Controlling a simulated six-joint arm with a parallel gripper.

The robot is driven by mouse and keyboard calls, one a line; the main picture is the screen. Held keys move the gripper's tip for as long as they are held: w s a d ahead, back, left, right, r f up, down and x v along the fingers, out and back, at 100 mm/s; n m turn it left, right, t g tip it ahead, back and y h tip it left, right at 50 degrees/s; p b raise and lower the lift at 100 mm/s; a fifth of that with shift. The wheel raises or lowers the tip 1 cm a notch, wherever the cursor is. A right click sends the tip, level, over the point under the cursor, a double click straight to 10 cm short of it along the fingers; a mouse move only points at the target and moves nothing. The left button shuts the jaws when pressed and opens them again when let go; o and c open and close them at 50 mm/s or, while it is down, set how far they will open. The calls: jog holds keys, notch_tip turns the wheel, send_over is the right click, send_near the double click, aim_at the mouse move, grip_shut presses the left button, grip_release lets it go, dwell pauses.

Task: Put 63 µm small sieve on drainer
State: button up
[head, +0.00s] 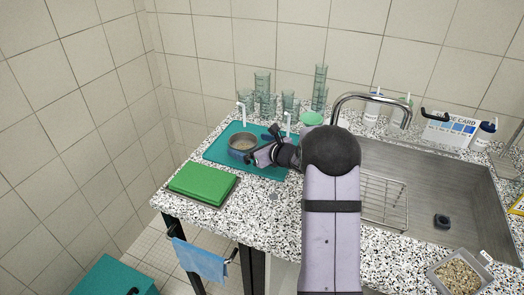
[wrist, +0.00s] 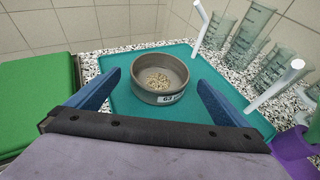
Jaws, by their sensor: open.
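The small sieve (head: 242,147) is a round grey metal pan standing upright on the teal mat (head: 217,155). In the wrist view the sieve (wrist: 160,76) carries a white label reading 63, and some light grains lie inside it. My gripper (head: 258,148) is close to the sieve at its right in the head view. In the wrist view my gripper (wrist: 150,92) is open, with one blue finger on each side of the sieve. Gaps show between the fingers and the sieve wall. The drainer, a wire rack (head: 384,198), is in the sink, partly hidden by my arm.
A green board (head: 203,182) lies left of the mat. Several glass cylinders and beakers (head: 263,92) stand behind the mat near white upright posts (wrist: 274,84). A tap (head: 372,97) arches over the sink (head: 455,185). A tray of gravel (head: 459,275) sits at the front right.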

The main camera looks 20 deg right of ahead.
jog(key=b+v, duration=0.1)
jog(key=v, duration=0.5)
jog(key=shift+s+d+r, duration=0.1)
jog(key=shift+s+r, duration=0.05)
jog(key=shift+s, duration=0.2)
